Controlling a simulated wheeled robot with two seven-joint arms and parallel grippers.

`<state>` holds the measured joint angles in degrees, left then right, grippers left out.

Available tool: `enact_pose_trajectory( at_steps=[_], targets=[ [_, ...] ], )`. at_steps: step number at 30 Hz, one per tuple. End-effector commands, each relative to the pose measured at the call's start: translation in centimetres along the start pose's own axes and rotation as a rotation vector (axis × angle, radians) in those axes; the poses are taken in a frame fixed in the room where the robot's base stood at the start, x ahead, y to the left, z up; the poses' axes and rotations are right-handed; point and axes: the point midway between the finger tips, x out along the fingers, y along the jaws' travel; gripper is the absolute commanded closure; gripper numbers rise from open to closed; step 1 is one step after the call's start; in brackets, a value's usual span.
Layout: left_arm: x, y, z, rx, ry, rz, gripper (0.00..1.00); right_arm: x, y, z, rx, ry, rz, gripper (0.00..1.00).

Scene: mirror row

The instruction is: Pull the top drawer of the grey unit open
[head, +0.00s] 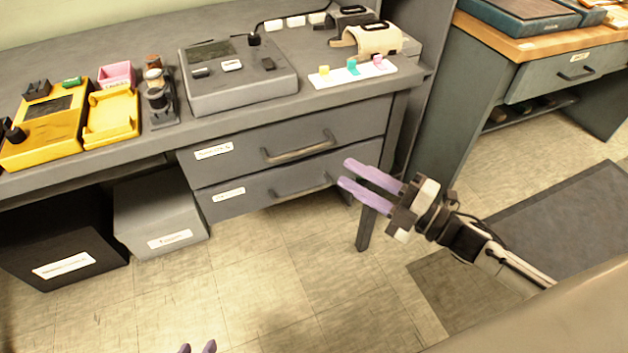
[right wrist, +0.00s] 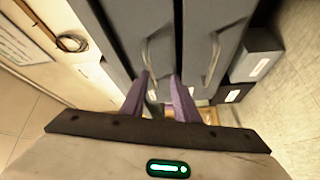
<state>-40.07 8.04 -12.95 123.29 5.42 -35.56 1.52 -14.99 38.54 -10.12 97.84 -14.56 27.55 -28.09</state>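The grey unit has a top drawer (head: 236,150) with a label and a bar handle (head: 300,147). Its front looks shut. The lower drawer (head: 240,200) has a similar handle (head: 302,188). My right gripper (head: 344,172) is open, its two purple fingers pointing at the drawers, just right of the handles. In the right wrist view its fingers (right wrist: 160,78) are apart with nothing held. The top drawer's handle (right wrist: 149,55) shows beyond the fingertips; no contact is clear. My left gripper (head: 197,347) shows only two separated purple fingertips at the bottom edge.
A black bin (head: 60,238) and a grey box (head: 155,215) stand under the unit at left. A desk leg (head: 367,228) stands below the right gripper. Floor in front of the drawers is clear.

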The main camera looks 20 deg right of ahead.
Motion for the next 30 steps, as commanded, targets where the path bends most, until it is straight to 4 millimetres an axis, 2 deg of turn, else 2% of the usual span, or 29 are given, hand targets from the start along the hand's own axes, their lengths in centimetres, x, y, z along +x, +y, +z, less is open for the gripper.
enact_pose_trajectory(
  at_steps=[1,4,7,11,24,30],
  targets=[
    [1.4,-0.1,1.3,-0.002,0.004,0.007,0.69,0.0,-0.6,0.8,-0.115,0.070,0.013,0.72],
    [1.9,0.1,1.6,-0.007,0.008,0.015,0.69,-0.1,0.5,0.7,-0.270,0.173,0.034,0.72],
    [2.0,0.2,1.7,-0.009,0.008,0.020,0.69,-0.2,1.1,0.5,-0.349,0.229,0.046,0.72],
    [2.0,0.3,1.5,-0.009,0.006,0.024,0.69,0.7,1.5,0.1,-0.375,0.249,0.052,0.72],
    [2.6,0.6,1.7,0.002,-0.019,0.038,0.69,8.0,1.6,-1.8,-0.368,0.246,0.052,0.72],
    [2.7,0.6,1.7,0.004,-0.024,0.041,0.69,9.5,1.6,-2.1,-0.366,0.244,0.051,0.72]
  ],
)
